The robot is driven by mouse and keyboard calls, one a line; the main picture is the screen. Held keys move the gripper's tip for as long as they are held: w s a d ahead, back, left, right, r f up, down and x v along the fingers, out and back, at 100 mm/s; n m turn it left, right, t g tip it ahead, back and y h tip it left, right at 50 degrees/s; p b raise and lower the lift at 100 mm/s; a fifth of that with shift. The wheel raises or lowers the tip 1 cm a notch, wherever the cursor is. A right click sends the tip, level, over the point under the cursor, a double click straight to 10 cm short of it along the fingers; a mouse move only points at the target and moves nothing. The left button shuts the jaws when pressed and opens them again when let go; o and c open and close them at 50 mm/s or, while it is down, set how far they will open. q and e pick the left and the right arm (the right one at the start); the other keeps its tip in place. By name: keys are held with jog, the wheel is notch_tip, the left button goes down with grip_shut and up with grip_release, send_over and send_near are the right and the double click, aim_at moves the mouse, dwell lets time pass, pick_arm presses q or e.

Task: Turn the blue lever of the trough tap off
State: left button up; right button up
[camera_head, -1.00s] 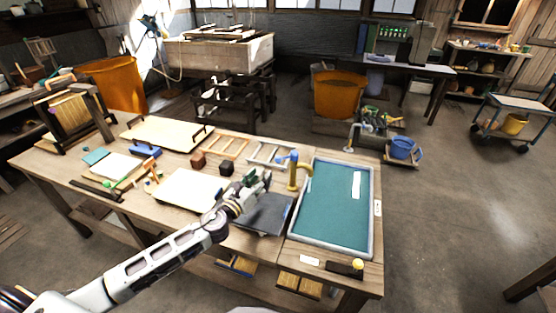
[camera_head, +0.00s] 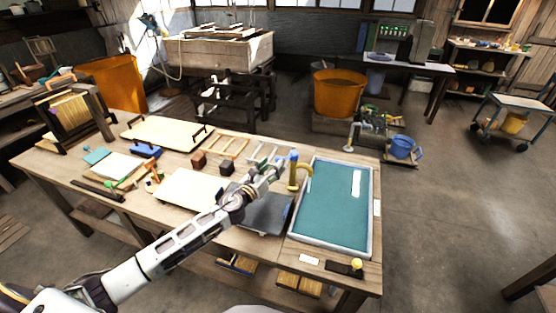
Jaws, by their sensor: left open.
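The trough tap (camera_head: 301,177) is a yellow curved pipe standing at the left edge of the trough (camera_head: 333,205), which has a grey rim and a teal inside. The tap's blue lever (camera_head: 293,156) sits on top of the tap, at its left side. My left gripper (camera_head: 280,164) is open, with its fingers close beside the blue lever on its left. I cannot tell whether a finger touches the lever. The gripper partly hides the tap's base and the lever's lower part. My right gripper is not in view.
A dark grey tray (camera_head: 268,215) lies under my left arm. Wooden frames (camera_head: 228,147) lie behind. A dark block with a yellow knob (camera_head: 357,265) sits at the front right.

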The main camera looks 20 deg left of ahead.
aim_at(276, 161)
pick_arm(q)
jog(key=shift+x, duration=2.65)
jog(key=shift+a, duration=0.1)
grip_shut()
